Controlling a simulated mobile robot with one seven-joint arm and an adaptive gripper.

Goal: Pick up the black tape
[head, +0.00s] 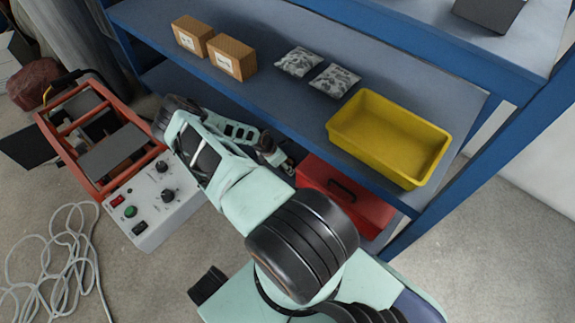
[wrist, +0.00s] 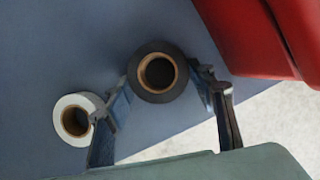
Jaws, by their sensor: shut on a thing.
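The black tape (wrist: 143,90) is a dark roll with a tan cardboard core, seen in the wrist view. My gripper (wrist: 162,88) has one finger at each side of the roll and is shut on it. The roll is over the blue-grey shelf surface (wrist: 90,30); I cannot tell whether it still touches the shelf. In the head view my gripper (head: 279,160) reaches in at the front of the lower shelf, and the tape is hidden there.
A white tape roll (wrist: 75,122) lies just left of the gripper's left finger. A red toolbox (head: 345,205) stands close to the right. A yellow bin (head: 385,172), two cardboard boxes (head: 233,57) and two bags (head: 335,80) sit on the shelf above.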

